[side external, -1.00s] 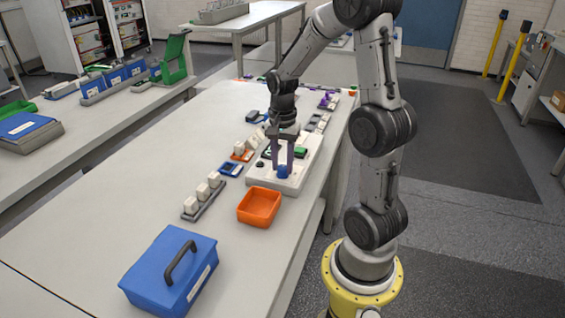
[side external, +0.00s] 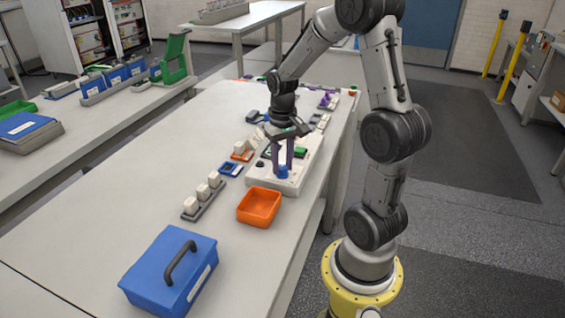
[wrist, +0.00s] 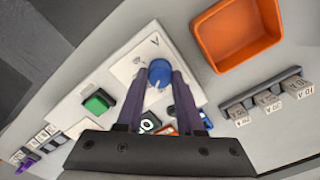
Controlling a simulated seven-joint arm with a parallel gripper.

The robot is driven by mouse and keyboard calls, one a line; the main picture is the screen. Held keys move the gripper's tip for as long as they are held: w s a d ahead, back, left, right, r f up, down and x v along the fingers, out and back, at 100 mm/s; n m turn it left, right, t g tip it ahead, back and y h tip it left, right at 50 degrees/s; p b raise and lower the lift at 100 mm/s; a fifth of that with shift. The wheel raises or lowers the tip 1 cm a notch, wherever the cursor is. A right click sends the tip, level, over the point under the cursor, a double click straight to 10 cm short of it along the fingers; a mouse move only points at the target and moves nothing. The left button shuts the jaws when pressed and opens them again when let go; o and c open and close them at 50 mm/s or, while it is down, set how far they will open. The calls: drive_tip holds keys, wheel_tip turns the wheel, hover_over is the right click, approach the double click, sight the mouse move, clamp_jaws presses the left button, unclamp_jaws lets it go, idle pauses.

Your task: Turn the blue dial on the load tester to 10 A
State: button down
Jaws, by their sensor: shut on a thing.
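The blue dial (side external: 283,172) stands on the white panel of the load tester (side external: 262,184), near the panel's front end. In the wrist view the blue dial (wrist: 160,73) has a pale pointer mark on its lower side, and the white load tester (wrist: 125,56) carries a green part and a dark round part. My gripper (side external: 284,165) points down over the dial. Its two purple fingers (wrist: 159,76) are shut on the dial's sides. The scale markings around the dial are too small to read.
An orange tray (side external: 259,206) stands just in front of the load tester. A grey rack with white blocks (side external: 203,197) lies to its left. A blue case (side external: 170,272) is at the near end. The table's left side is mostly clear.

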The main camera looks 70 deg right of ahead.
sight(283, 167)
drive_tip(key=n, duration=0.5)
drive_tip(key=shift+r+n, duration=0.1)
drive_tip(key=shift+n, duration=0.2)
idle(0.4)
drive_tip(key=c, duration=0.5)
unclamp_jaws()
drive_tip(key=shift+c, duration=0.2)
wheel_tip(283, 167, up, 14)
